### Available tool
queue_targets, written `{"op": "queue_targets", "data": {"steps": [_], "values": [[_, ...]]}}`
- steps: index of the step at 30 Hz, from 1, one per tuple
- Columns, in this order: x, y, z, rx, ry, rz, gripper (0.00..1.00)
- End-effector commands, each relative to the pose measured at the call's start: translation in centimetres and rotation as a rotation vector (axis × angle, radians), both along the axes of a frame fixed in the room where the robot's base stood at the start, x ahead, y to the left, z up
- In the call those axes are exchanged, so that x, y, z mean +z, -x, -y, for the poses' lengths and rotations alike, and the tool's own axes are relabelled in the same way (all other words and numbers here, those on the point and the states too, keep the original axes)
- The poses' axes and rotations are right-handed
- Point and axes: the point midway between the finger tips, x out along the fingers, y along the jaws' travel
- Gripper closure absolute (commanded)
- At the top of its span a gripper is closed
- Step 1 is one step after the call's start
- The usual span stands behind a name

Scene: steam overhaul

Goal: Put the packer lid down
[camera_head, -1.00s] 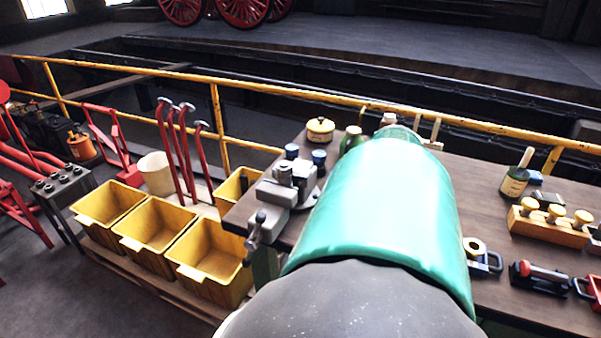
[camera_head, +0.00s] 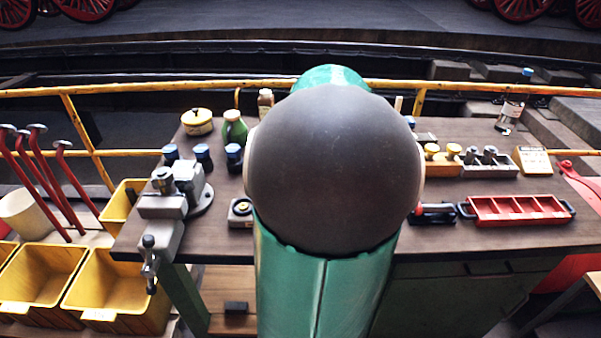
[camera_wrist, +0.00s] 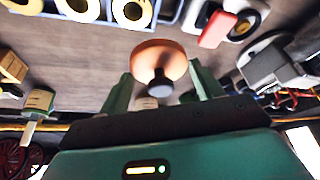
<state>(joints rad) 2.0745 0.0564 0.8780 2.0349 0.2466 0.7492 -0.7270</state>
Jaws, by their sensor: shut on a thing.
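The packer lid appears to be the copper-orange disc (camera_wrist: 160,58) with a dark knob in the wrist view. My gripper (camera_wrist: 161,82) has its two green fingers on either side of the knob and is shut on the lid. The lid is held over the wooden workbench (camera_wrist: 100,52); I cannot tell how high. In the head view my own arm hides the gripper and the lid. The workbench (camera_head: 335,263) spreads to both sides behind my arm.
On the bench's left stand a grey vise (camera_head: 165,205), several blue-capped jars and a yellow pot (camera_head: 197,121). On the right are a red tray (camera_head: 515,210) and a block with yellow knobs (camera_head: 441,161). A yellow rail (camera_head: 150,87) runs behind. Yellow bins (camera_head: 118,287) stand left.

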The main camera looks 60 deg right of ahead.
Motion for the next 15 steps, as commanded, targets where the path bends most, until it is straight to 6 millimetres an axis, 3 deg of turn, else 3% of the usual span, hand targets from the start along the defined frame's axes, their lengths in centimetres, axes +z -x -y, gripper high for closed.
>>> {"op": "queue_targets", "data": {"steps": [8, 15], "values": [[-0.5, -0.2, 1.3, 0.007, -0.004, 0.001, 0.57], [-2.0, -1.8, 4.2, 0.009, -0.003, 0.002, 0.57]]}}
